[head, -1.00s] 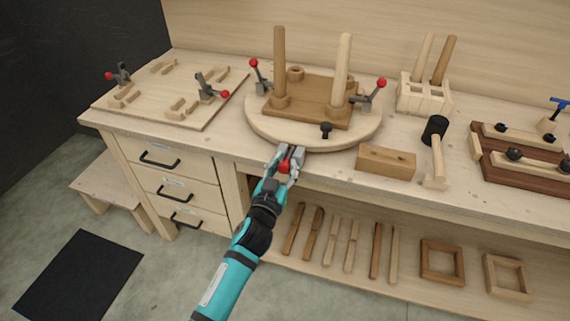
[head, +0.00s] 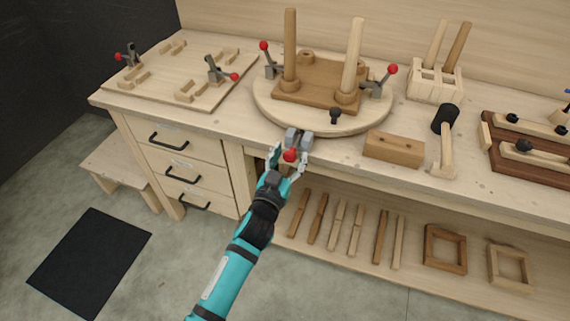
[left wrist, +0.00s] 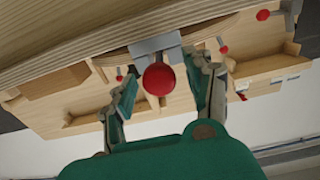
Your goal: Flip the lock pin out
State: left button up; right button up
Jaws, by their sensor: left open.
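The lock pin shows as a red ball knob (head: 290,155) in front of a grey metal bracket (head: 293,137) at the front edge of the round wooden turntable (head: 262,104). My left gripper (head: 289,152) is open, with the knob between its fingers. In the left wrist view the red knob (left wrist: 158,79) sits between the two spread fingers (left wrist: 160,88), with gaps visible on both sides. The grey bracket (left wrist: 155,45) is behind it, under the board edge. The pin's shaft is hidden behind the knob. My right gripper is not in view.
On the turntable stand a brown board with two upright legs (head: 354,55), red-tipped clamps (head: 391,71) and a black knob (head: 335,115). Drawers (head: 175,165) are at left; a lower shelf holds wooden parts.

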pick_arm(q)
jog(key=v, duration=1.2)
jog(key=s+a+f+g+y, duration=0.1)
jog(key=s+a+f+g, duration=0.15)
jog(key=f, duration=0.85)
jog(key=s+a+f+g+y, duration=0.1)
jog(key=s+a+f+g, duration=0.2)
jog(key=f, duration=0.8)
jog(key=s+a+f+g+y, duration=0.1)
jog(key=s+f+g, duration=0.25)
jog(key=f, duration=0.85)
jog(key=s+a+f+g+y, duration=0.1)
jog(key=s+a+f, duration=0.3)
jog(key=s, duration=0.6)
jog(key=s+a+f+g, duration=0.3)
jog(key=s+a+f, duration=0.1)
jog(key=s+f, duration=0.4)
jog(key=s+a+f+n+g+y, duration=0.1)
jog(key=s+a+f+g, duration=0.2)
jog(key=s, duration=0.9)
notch_tip(320, 180, down, 4)
jog(key=shift+s+a+r+y, duration=0.15)
jog(key=shift+s+a+y, duration=0.2)
jog(key=shift+a, duration=0.45)
